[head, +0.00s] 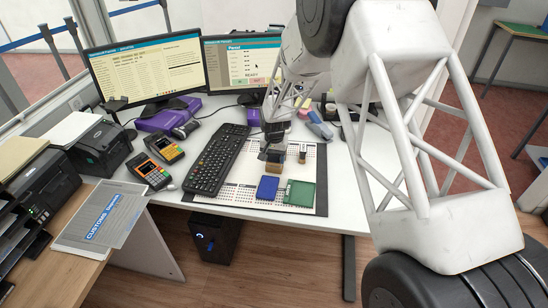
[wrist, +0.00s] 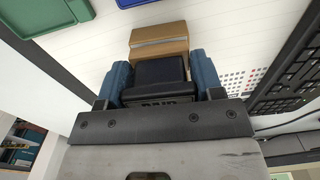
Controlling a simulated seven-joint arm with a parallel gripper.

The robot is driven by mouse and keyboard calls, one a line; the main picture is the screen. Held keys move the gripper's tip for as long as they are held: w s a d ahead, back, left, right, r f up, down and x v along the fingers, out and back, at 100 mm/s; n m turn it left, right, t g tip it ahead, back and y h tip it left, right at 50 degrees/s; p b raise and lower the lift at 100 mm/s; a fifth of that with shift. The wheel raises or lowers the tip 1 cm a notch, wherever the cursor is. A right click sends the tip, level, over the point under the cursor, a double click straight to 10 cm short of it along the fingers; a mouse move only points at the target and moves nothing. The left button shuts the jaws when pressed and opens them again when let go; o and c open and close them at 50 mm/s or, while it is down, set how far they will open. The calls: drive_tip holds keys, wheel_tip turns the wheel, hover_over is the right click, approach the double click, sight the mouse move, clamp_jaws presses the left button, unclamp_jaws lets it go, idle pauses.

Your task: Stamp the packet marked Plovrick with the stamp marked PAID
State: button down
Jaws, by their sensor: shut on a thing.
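My gripper (head: 271,151) is shut on a black stamp (wrist: 160,72), whose lettering is partly cut off by the gripper and looks like PAID. The stamp sits between the two blue fingers in the wrist view. A small brown box-like packet (wrist: 158,34) with a pale band shows just beyond the stamp; I cannot tell whether they touch. A blue packet (head: 267,188) and a green packet (head: 300,193) lie in front of my gripper on the white mat. No name on any packet is legible. A second small stamp (head: 302,154) stands right of my gripper.
A black keyboard (head: 219,160) lies left of the mat (head: 240,194). Two card terminals (head: 155,172) and printers stand farther left. Two monitors (head: 148,68) stand at the back. Small coloured items (head: 318,125) lie behind the mat. My arm covers the right side.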

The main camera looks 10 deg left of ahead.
drive_tip(key=shift+f, duration=0.3)
idle(0.5)
drive_tip(key=shift+r, duration=0.15)
drive_tip(key=shift+r, duration=2.9)
drive_tip(key=shift+d, duration=0.1)
